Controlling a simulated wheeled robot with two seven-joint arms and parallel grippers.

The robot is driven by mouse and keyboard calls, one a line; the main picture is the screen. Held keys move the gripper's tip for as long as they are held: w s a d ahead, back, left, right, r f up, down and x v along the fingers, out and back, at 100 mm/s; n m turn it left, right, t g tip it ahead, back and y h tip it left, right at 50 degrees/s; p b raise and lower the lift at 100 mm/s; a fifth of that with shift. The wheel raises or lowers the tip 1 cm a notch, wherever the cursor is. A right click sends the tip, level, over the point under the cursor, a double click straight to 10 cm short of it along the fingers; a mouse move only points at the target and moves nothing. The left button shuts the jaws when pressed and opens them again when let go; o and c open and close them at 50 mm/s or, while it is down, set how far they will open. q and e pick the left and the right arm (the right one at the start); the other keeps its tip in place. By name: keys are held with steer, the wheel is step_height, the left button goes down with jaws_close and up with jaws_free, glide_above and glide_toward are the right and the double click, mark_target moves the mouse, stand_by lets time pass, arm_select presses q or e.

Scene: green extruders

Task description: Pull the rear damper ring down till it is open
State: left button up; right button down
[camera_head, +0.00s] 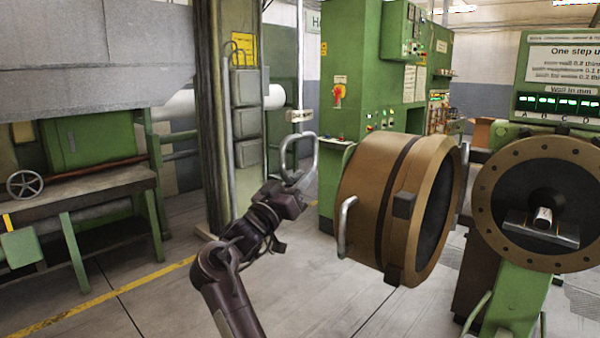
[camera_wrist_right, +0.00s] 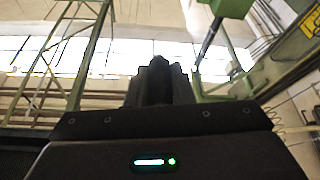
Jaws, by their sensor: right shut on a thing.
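The grey damper ring (camera_head: 315,157) is an open loop that hangs below a small pale label plate (camera_head: 300,116), left of the green control cabinet. My right gripper (camera_head: 297,182) reaches up from below and is shut on the bottom of the ring. In the right wrist view the dark gripper fingers (camera_wrist_right: 160,82) are close together. The ring cannot be made out there. My left gripper is not in view.
A large brown drum (camera_head: 375,195) with a grey handle (camera_head: 346,225) stands close right of my arm. A brown-green column (camera_head: 215,120) with grey boxes is behind on the left. A green workbench (camera_head: 80,205) is far left. The floor between is clear.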

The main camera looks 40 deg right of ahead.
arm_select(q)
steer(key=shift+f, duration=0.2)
arm_select(e)
steer(key=shift+f, duration=0.5)
steer(key=c, duration=1.7)
jaws_free()
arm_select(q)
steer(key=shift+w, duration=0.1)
arm_select(e)
steer(key=o, duration=0.4)
steer(key=shift+r, duration=0.15)
arm_select(q)
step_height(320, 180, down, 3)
steer(key=b, duration=0.3)
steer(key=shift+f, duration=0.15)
arm_select(e)
steer(key=v, duration=0.8)
